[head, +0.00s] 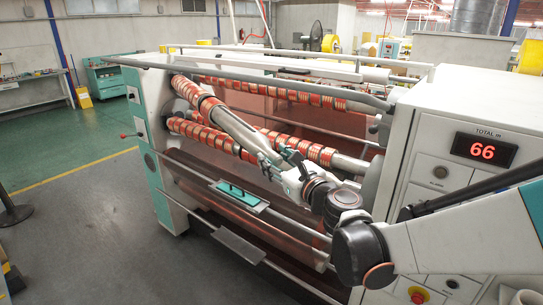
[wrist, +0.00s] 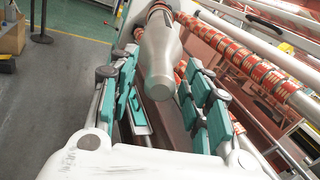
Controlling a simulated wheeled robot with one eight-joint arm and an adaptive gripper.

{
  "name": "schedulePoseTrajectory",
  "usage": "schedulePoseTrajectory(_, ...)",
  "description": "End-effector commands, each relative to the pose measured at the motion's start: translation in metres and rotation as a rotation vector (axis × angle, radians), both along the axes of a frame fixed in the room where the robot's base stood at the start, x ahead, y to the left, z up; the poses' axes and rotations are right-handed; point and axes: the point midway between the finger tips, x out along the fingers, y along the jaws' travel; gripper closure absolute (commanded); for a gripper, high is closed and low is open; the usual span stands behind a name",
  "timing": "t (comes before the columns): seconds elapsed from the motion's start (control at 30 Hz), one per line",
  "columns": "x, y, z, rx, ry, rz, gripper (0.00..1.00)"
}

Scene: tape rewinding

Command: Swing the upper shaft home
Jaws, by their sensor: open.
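The upper shaft (head: 232,124) is swung out at an angle from the left side of the rewinding machine, its free end toward me. Red-and-cream tape rolls sit on its far part, and its near part is bare grey. My gripper (head: 276,163) is at the free end of this shaft. In the wrist view the shaft's grey tapered end (wrist: 160,55) lies between the teal-padded fingers of my gripper (wrist: 160,80). The fingers are open, with gaps visible on both sides of the shaft.
The right housing (head: 432,150) carries a red display reading 66. Another shaft with tape rolls (head: 290,95) spans the back, and a lower one (head: 228,141) runs beneath the upper shaft. A teal plate (head: 238,193) sits on the front rods.

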Motion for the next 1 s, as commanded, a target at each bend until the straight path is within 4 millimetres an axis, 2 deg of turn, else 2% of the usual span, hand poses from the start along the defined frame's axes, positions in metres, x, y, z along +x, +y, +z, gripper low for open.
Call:
schedulePoseTrajectory(0.2, 0.018, 0.011, 0.0, 0.0, 0.0, 0.001, 0.55)
schedulePoseTrajectory(0.53, 0.021, 0.012, 0.0, -0.001, 0.0, 0.001, 0.55)
schedulePoseTrajectory(0.57, 0.021, 0.012, 0.0, -0.001, 0.0, 0.001, 0.58)
schedulePoseTrajectory(0.7, 0.021, 0.012, 0.0, -0.001, -0.001, 0.0, 0.9)
schedulePoseTrajectory(0.77, 0.021, 0.012, 0.0, -0.001, -0.001, 0.0, 1.0)
schedulePoseTrajectory(0.9, 0.022, 0.011, 0.0, -0.001, 0.0, 0.001, 1.0)
schedulePoseTrajectory(1.0, 0.029, 0.004, 0.0, -0.001, -0.001, 0.004, 1.0)
